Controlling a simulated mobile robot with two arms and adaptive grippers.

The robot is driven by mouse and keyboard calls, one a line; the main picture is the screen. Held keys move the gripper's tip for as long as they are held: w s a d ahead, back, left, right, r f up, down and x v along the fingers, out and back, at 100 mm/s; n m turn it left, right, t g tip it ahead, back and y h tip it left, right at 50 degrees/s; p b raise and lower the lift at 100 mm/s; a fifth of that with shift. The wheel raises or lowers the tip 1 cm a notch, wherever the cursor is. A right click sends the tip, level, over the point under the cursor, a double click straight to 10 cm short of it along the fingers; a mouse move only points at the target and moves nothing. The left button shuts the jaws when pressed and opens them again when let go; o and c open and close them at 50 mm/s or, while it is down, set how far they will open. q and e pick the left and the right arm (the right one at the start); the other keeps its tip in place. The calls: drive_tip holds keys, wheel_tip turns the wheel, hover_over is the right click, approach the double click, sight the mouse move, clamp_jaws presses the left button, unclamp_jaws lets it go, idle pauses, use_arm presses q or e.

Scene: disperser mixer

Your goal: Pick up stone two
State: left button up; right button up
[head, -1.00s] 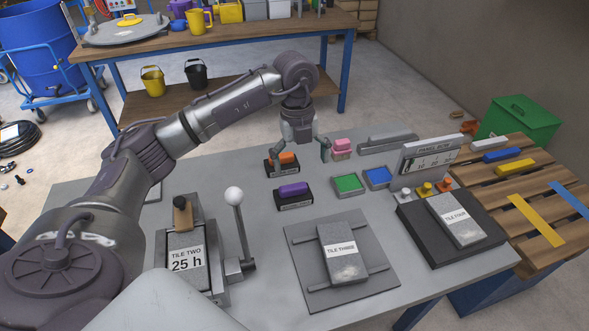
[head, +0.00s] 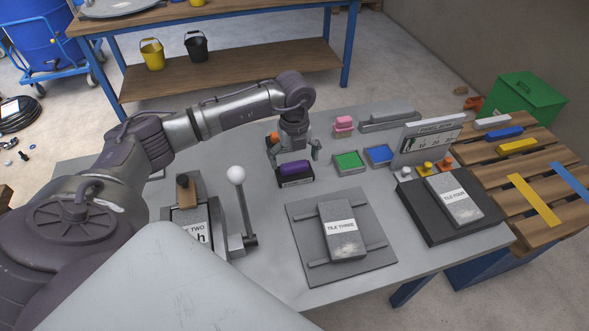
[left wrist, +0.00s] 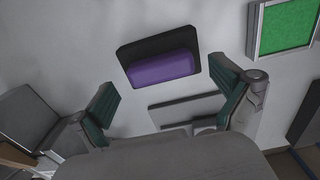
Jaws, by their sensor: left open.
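A purple block (head: 294,167) rests on a black holder (head: 297,182) on the grey table. It also shows in the left wrist view as a purple block (left wrist: 162,68), ahead of the fingers. The holder's label is too small to read, so I cannot tell which stone it is. My left gripper (head: 294,153) is open and empty, just behind and above the purple block. An orange block (head: 275,136) is partly hidden behind this gripper. A pink block (head: 344,122) stands further back. My right gripper is not in view.
A green tray (head: 349,160) and a blue tray (head: 380,154) lie right of the purple block. A white-knobbed lever (head: 237,175) rises at front left. Tile three (head: 342,230) lies on a grey plate at front. A sign panel (head: 432,143) stands at right.

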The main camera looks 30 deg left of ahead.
use_arm(q)
wheel_tip(320, 180, down, 2)
drive_tip(key=shift+f, duration=0.1)
drive_tip(key=c, duration=1.4)
drive_tip(key=shift+o, duration=0.2)
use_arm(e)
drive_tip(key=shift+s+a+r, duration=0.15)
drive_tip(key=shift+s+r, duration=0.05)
